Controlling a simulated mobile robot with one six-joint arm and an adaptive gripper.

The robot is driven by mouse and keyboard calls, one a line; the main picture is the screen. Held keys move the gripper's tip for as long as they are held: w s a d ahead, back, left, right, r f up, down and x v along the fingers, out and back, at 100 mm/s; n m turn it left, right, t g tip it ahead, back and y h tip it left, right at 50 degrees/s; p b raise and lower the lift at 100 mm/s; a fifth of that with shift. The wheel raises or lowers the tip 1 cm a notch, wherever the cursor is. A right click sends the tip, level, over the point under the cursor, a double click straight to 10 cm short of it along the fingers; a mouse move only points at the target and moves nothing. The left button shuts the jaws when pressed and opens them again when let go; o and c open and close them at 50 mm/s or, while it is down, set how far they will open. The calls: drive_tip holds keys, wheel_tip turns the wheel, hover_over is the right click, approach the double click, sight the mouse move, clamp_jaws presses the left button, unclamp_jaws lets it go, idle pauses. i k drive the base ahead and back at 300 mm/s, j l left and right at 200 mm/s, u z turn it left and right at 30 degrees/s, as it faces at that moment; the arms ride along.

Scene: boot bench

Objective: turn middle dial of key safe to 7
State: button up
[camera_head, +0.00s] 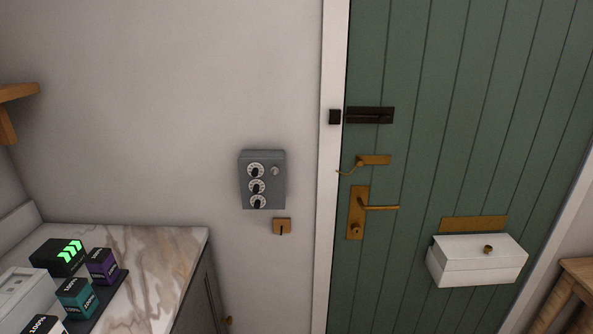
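The key safe (263,196) is a grey box on the pale wall, left of the door frame. Three white dials with dark knobs stand in a column on its left side. The middle dial (257,187) sits between the top dial (256,170) and the bottom dial (258,202). Their numbers are too small to read. A small round silver knob (275,171) is at the upper right of the safe's face. My gripper is not in view.
A small wooden block (282,226) with a dark slot is below the safe. A marble-topped cabinet (165,256) holds several small boxes at lower left. The green door (410,60) has brass handles and a white box (477,261).

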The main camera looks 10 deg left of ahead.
sight(256, 185)
drive_tip(key=u, duration=1.05)
